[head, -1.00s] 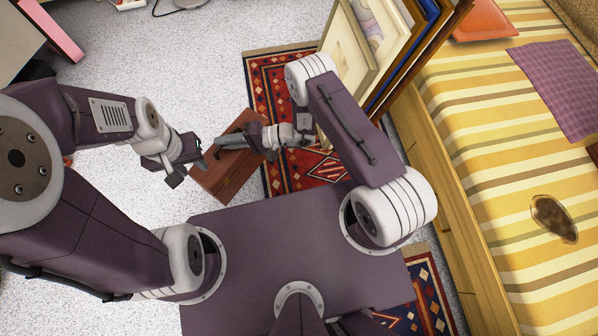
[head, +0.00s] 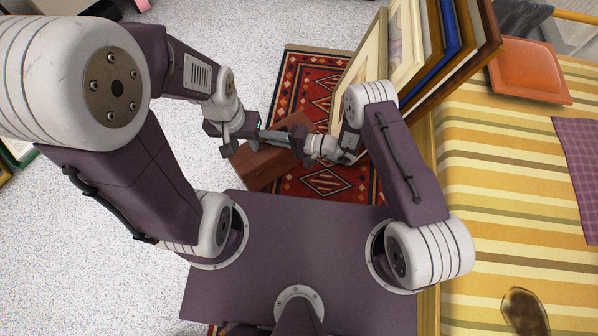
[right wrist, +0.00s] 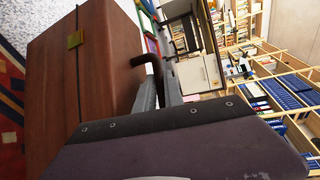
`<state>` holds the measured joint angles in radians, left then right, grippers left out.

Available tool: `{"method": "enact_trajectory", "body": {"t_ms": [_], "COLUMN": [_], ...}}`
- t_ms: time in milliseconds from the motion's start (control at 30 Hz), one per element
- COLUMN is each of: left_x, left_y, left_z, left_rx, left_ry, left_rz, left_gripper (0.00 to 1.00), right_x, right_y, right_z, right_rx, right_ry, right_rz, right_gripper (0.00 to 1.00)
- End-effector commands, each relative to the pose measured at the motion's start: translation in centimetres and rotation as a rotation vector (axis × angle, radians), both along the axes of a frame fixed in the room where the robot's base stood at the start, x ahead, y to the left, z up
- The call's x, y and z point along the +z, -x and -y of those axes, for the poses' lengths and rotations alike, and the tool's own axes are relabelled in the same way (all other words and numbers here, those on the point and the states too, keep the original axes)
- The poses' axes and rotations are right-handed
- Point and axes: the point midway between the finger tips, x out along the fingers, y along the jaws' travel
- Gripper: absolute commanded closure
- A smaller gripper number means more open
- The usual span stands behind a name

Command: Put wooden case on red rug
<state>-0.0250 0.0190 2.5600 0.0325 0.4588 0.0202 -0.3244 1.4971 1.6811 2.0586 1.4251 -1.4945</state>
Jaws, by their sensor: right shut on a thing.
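The wooden case (head: 262,166) is a reddish-brown box, tilted in the head view. It overlaps the left edge of the red patterned rug (head: 325,181); whether it touches the rug is unclear. My right gripper (head: 268,137) is shut on the case's handle. The right wrist view shows the case (right wrist: 105,65) with a brass clasp, and its dark curved handle (right wrist: 149,66) between the fingers of my right gripper (right wrist: 158,92). My left gripper (head: 238,137) is open and empty, just left of the case. My arms hide parts of the rug.
Several framed prints (head: 408,45) lean together at the rug's right side. A bed with a yellow striped cover (head: 500,190) runs along the right, with an orange cushion (head: 530,70) on it. The pale speckled floor (head: 110,235) is open on the left.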

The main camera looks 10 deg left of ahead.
Motion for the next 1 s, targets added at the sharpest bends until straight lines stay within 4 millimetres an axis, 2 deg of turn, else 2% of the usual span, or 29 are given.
{"method": "enact_trajectory", "body": {"t_ms": [167, 267, 533, 767, 1000], "left_x": [0.0, -0.6, -4.2, -4.6, -7.3], "left_y": [0.0, 0.0, 0.0, 0.0, 0.0], "left_z": [0.0, 0.0, 0.0, 0.0, 0.0], "left_rx": [0.000, 0.000, 0.000, 0.000, 0.000], "left_ry": [0.000, 0.000, 0.000, 0.000, 0.000], "left_rz": [0.000, 0.000, 0.000, 0.000, 0.000], "left_gripper": [0.64, 0.64, 0.64, 0.64, 0.64], "right_x": [0.2, -0.6, -5.8, -6.6, -10.1], "right_y": [-0.1, -0.1, -0.1, -0.1, -0.1], "right_z": [-0.1, -0.1, 0.0, 0.0, 0.0], "right_rx": [0.001, 0.001, 0.000, 0.000, 0.000], "right_ry": [-0.006, -0.006, -0.004, -0.005, -0.005], "right_rz": [0.004, 0.004, 0.004, 0.004, 0.003], "right_gripper": [1.00, 1.00, 1.00, 1.00, 1.00]}}
